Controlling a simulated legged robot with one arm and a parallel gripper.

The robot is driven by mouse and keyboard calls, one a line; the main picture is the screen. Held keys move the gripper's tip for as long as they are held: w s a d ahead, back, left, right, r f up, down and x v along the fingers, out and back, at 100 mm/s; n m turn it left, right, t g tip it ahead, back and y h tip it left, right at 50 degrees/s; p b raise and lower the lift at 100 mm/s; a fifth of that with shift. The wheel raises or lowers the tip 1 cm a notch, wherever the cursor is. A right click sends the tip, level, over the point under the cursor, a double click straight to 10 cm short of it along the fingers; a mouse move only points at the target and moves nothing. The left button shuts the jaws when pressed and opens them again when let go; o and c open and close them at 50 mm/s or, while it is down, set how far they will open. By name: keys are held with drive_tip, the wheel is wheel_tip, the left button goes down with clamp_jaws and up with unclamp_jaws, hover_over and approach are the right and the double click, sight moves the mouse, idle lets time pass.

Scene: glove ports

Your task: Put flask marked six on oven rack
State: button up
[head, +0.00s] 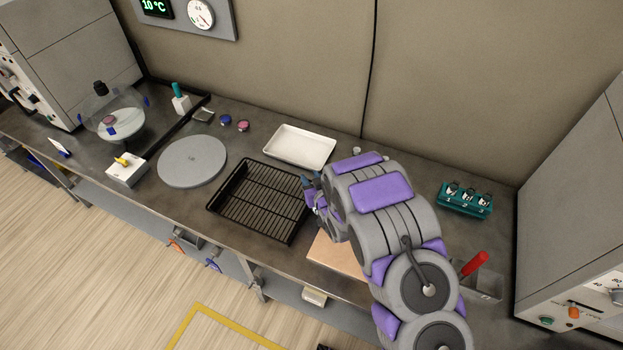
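The oven rack is likely the black wire grid (262,201) lying on the bench near the middle of the head view. No flask that I can read as marked six shows. A teal holder (465,209) on the right carries small vessels above the numbers 1, 2 and 3. My gripper (312,194) is at the right edge of the wire grid, partly hidden behind my purple and grey arm. Its fingers are too small and covered to tell whether they are open or hold anything.
A white tray (301,147) stands behind the grid. A grey round disc (192,161) lies to its left, with a clear glass vessel (119,124) farther left. A tan board (338,258) is partly behind my arm. A red-handled item (474,263) stands at right. Grey cabinets flank the bench.

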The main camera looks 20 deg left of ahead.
drive_tip(key=shift+o, duration=1.9)
drive_tip(key=shift+d+r, duration=0.15)
drive_tip(key=shift+d, duration=0.15)
drive_tip(key=shift+r, duration=0.15)
drive_tip(key=shift+s+d+r, duration=0.1)
drive_tip(key=shift+s+d, duration=0.1)
drive_tip(key=shift+s, duration=0.15)
drive_tip(key=p+v, duration=0.1)
drive_tip(key=v, duration=1)
drive_tip(key=shift+p, duration=0.4)
